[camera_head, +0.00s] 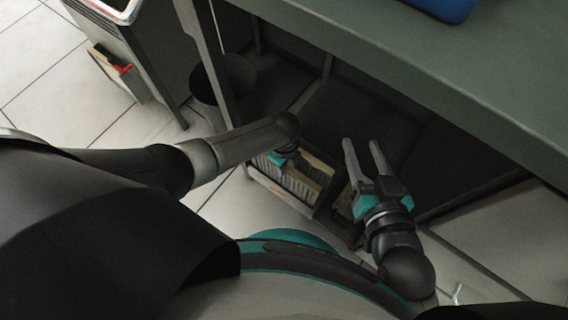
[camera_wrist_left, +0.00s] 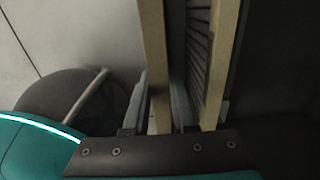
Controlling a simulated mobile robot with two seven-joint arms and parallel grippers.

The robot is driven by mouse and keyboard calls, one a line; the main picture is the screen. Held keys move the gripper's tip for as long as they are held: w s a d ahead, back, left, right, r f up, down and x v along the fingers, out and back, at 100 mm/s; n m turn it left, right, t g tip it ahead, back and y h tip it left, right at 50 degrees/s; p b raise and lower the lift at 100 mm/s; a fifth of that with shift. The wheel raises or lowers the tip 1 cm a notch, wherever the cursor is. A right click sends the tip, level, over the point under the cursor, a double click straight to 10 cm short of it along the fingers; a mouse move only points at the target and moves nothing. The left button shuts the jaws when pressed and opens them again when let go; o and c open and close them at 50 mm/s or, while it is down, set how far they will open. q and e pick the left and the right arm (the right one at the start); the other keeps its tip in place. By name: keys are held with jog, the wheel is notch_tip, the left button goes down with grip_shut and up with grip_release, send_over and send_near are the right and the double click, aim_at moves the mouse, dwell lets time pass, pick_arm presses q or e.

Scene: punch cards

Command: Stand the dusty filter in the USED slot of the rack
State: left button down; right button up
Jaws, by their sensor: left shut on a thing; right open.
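In the left wrist view, my left gripper (camera_wrist_left: 160,98) is shut on the edge of a tan-framed filter (camera_wrist_left: 153,40). Beside it on the right is another tan frame (camera_wrist_left: 221,60) with grey pleats. In the head view, my left gripper (camera_head: 280,158) is at the low rack (camera_head: 284,200), partly hidden by my forearm. Pale pleats and tan frames (camera_head: 312,168) show in the rack there. I cannot tell whether the held filter is seated or lifted, or which slot is USED. My right gripper (camera_head: 363,155) is open and empty, above and right of the rack.
A green-grey worktop (camera_head: 430,65) overhangs the area on the right, with a blue object (camera_head: 443,8) on it. A dark bin (camera_head: 222,82) stands behind my left forearm beside a table leg (camera_head: 208,50). Tiled floor (camera_head: 50,75) is open at the left.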

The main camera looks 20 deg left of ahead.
pick_arm(q)
jog(key=shift+f, duration=1)
jog(key=shift+c, duration=0.8)
grip_release()
jog(key=shift+r, duration=0.1)
notch_tip(320, 180, up, 6)
jog(key=p, duration=0.6)
